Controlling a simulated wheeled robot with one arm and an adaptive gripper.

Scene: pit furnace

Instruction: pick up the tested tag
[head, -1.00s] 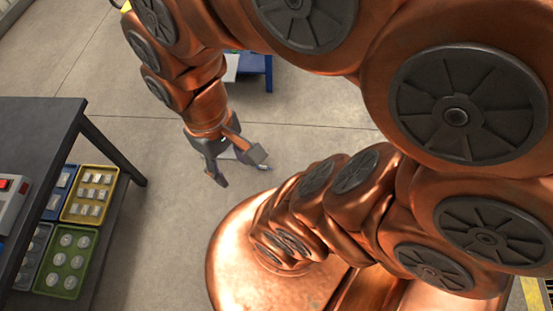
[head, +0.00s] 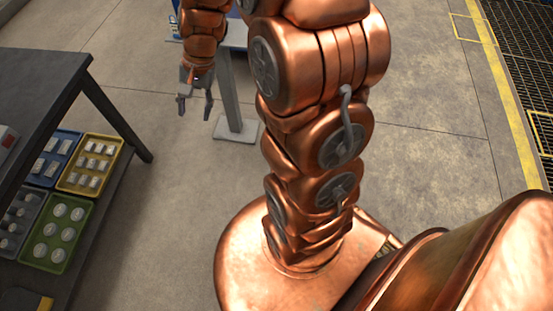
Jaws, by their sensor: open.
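No tag can be picked out clearly as the tested one. Small pale rectangular pieces lie in the yellow tray (head: 76,190) and the blue tray (head: 67,136) on the table's lower shelf at left; their markings are too small to read. Round pale discs lie in the green tray (head: 49,264). My gripper (head: 195,109) points down in the upper left-middle, its two fingers apart with nothing between them. It is to the right of the trays and apart from them, beside a grey post.
A dark table (head: 45,72) stands at left, its leg reaching the floor near the trays. A grey post (head: 229,88) on a square foot stands just right of my gripper. Open concrete floor lies between table and post. A dark grating (head: 520,48) with a yellow border is at right.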

